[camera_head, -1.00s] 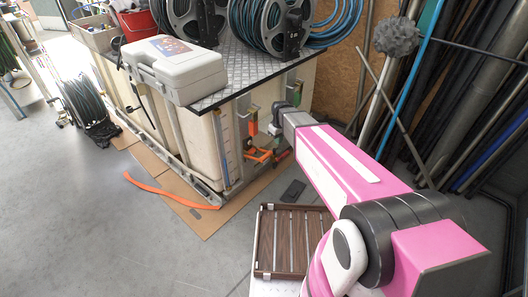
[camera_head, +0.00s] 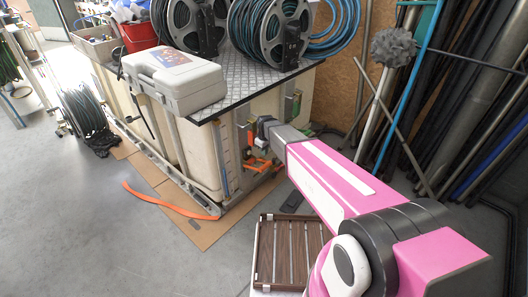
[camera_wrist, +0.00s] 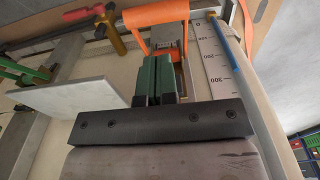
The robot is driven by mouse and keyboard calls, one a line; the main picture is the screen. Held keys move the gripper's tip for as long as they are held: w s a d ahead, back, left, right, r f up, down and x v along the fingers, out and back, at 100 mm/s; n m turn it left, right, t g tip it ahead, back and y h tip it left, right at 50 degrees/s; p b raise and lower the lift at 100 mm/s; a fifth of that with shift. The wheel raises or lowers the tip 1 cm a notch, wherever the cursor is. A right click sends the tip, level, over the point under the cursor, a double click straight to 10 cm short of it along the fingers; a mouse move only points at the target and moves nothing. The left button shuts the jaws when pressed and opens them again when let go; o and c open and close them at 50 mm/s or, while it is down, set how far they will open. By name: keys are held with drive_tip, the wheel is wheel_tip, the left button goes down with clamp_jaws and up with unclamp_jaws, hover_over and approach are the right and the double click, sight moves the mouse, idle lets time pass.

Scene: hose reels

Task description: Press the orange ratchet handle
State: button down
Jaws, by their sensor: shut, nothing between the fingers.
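The orange ratchet handle (camera_wrist: 157,14) is at the top of the wrist view, a wide forked frame joined to a metal bracket (camera_wrist: 168,50). In the head view the orange handle (camera_head: 258,164) shows low on the side of the cream tank, just below my gripper's end. My gripper (camera_wrist: 158,62) has its green fingers shut and empty. The fingertips are just short of the handle in the wrist view and overlap the bracket's lower part. I cannot tell whether they touch it. In the head view my arm hides most of the fingers.
A white ruler scale (camera_wrist: 212,62) and blue tube run beside the handle. A yellow and red lever (camera_wrist: 108,28) and a flat grey plate (camera_wrist: 72,95) are on the other side. A metal tabletop (camera_head: 235,75) overhangs the tank. A brown slatted crate (camera_head: 264,250) stands below my arm.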

sight(266, 167)
wheel_tip(266, 167, down, 7)
drive_tip(key=shift+w+a+f, duration=0.1)
drive_tip(key=shift+w+a, duration=0.05)
drive_tip(key=shift+f, duration=0.1)
idle(0.5)
drive_tip(key=shift+s+d+f+t+y, duration=0.45)
drive_tip(key=shift+d+f+t+y, duration=0.05)
drive_tip(key=shift+f+y, duration=0.2)
drive_tip(key=shift+s+d+f+t+y, duration=0.15)
drive_tip(key=shift+f+t+y, duration=0.15)
drive_tip(key=shift+f, duration=0.1)
drive_tip(key=shift+s+d+f+t+y, duration=0.1)
drive_tip(key=shift+d+f+t+y, duration=0.1)
drive_tip(key=shift+f+y, duration=0.15)
wheel_tip(266, 167, down, 7)
drive_tip(key=t+y, duration=0.2)
drive_tip(key=shift+d+f, duration=0.15)
drive_tip(key=shift+f, duration=0.05)
drive_tip(key=shift+s+f+y, duration=0.1)
drive_tip(key=shift+y, duration=0.15)
